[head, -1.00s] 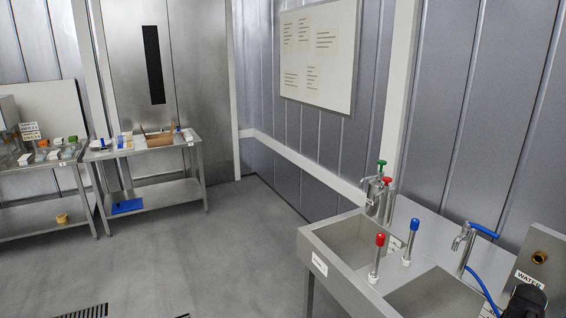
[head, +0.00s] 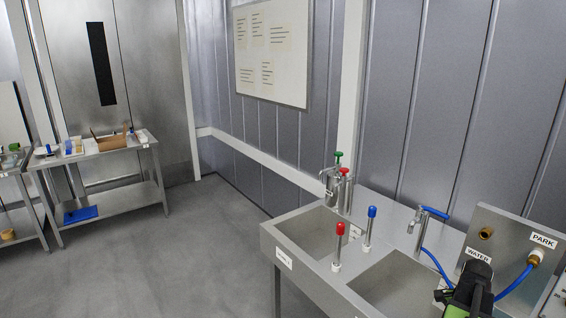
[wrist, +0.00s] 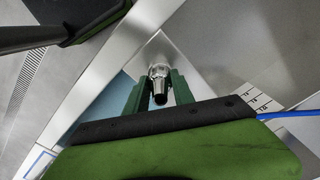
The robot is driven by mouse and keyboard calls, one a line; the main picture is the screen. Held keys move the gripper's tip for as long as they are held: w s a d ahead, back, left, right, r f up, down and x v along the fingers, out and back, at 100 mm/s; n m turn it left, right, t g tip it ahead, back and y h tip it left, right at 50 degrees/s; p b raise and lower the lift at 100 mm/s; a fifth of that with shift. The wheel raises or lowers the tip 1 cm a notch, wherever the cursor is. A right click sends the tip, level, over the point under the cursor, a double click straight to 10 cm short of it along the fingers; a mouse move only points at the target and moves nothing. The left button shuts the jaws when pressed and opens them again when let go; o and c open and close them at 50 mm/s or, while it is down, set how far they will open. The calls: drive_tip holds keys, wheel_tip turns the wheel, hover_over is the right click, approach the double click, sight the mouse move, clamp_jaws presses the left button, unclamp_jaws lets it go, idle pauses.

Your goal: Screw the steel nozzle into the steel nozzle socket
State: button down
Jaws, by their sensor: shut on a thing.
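The steel nozzle (wrist: 159,72) shows in the wrist view as a shiny rounded metal piece with a dark, tapered end. It sits between the two green fingers of my gripper (wrist: 159,90), which is shut on it. A black and green part of my arm (head: 470,288) shows at the lower right of the head view; the nozzle cannot be made out there. I cannot identify the steel nozzle socket in either view.
A steel sink (head: 330,238) has one red-capped and one blue-capped upright. A steel panel (head: 512,240) carries a brass fitting labelled WATER and a blue hose at PARK. Steel tables stand at the back left. The grey floor (head: 170,260) between is clear.

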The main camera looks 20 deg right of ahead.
drive_tip(key=m, duration=0.4)
drive_tip(key=shift+m, duration=0.4)
drive_tip(key=m, duration=1.1)
drive_tip(key=shift+m, duration=0.3)
